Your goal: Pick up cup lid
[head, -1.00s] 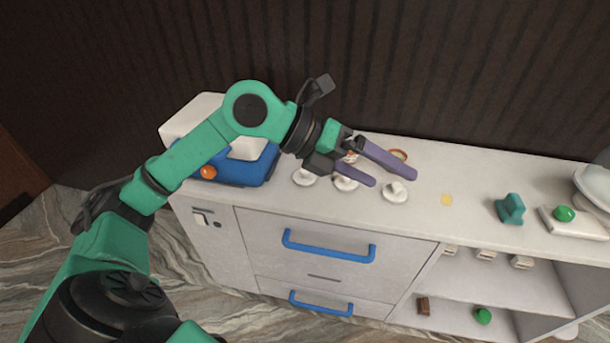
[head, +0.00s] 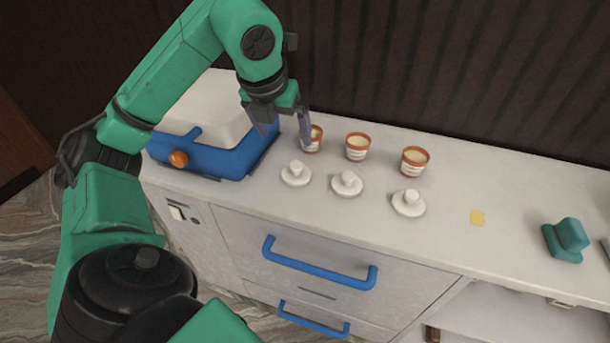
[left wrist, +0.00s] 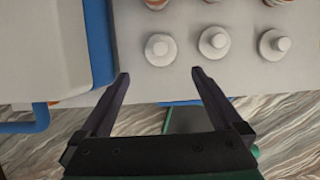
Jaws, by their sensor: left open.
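Three white cup lids with round knobs lie in a row on the counter: a left lid (head: 296,176), a middle lid (head: 347,185) and a right lid (head: 408,205). Three orange-and-white cups stand behind them: a left cup (head: 314,141), a middle cup (head: 358,148) and a right cup (head: 414,162). My left gripper (head: 285,138) is open and empty, pointing down above the counter near the left lid and left cup. In the left wrist view, the left lid (left wrist: 161,49) lies ahead between the fingertips, apart from them. My right gripper is not in view.
A blue and white box-shaped appliance (head: 215,155) with an orange knob stands close to the left of the gripper. A yellow square (head: 477,218) and a teal object (head: 566,240) are on the counter to the right. Drawers with a blue handle (head: 318,270) are below.

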